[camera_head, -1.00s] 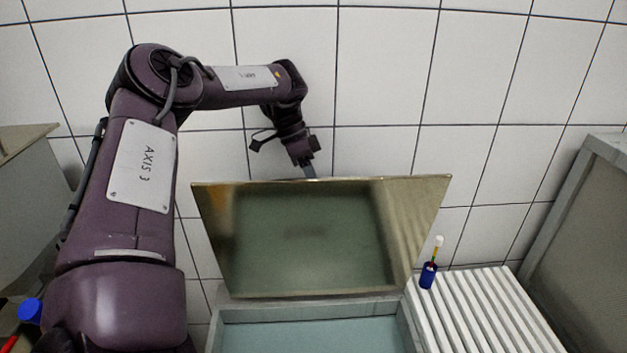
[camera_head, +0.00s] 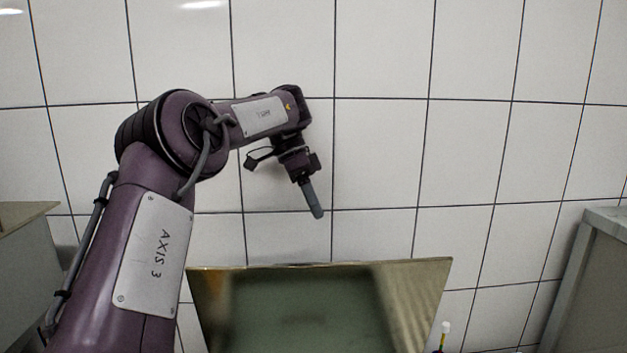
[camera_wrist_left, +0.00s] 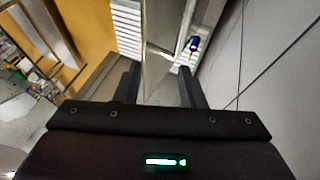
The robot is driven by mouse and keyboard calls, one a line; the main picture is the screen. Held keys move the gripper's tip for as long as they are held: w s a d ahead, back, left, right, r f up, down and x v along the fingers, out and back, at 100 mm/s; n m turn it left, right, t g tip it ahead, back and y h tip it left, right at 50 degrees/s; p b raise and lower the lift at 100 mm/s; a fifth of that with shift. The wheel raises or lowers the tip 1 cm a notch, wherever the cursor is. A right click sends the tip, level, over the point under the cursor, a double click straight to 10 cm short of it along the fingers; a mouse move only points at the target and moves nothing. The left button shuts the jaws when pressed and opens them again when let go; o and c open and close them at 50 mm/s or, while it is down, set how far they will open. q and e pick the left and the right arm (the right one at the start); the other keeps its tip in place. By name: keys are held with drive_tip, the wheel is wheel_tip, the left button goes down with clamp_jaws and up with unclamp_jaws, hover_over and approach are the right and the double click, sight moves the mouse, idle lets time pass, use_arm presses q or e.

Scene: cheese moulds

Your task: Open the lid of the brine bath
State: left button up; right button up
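The lid (camera_head: 300,310) of the brine bath stands raised, its reflective inner face towards me, at the bottom of the head view. The bath basin itself is below that view's edge. My left gripper (camera_head: 314,208) is above the lid's top edge, clear of it, pointing down. In the left wrist view my left gripper (camera_wrist_left: 158,76) has its two dark fingers apart, with nothing held. The lid (camera_wrist_left: 158,40) shows there nearly edge-on, beyond the gap between the fingers. My right gripper is in neither view.
A tiled wall (camera_head: 385,150) stands close behind the lid and my left arm. A grey cabinet (camera_head: 590,285) is at the right and another grey unit (camera_head: 25,270) at the left. A small blue item (camera_wrist_left: 194,44) stands on white slats beside the lid.

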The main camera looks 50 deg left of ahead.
use_arm(q)
wheel_tip(320, 180, up, 6)
drive_tip(key=p, duration=0.3)
drive_tip(key=shift+s+f, duration=0.1)
drive_tip(key=shift+f, duration=0.05)
drive_tip(key=shift+f, duration=0.1)
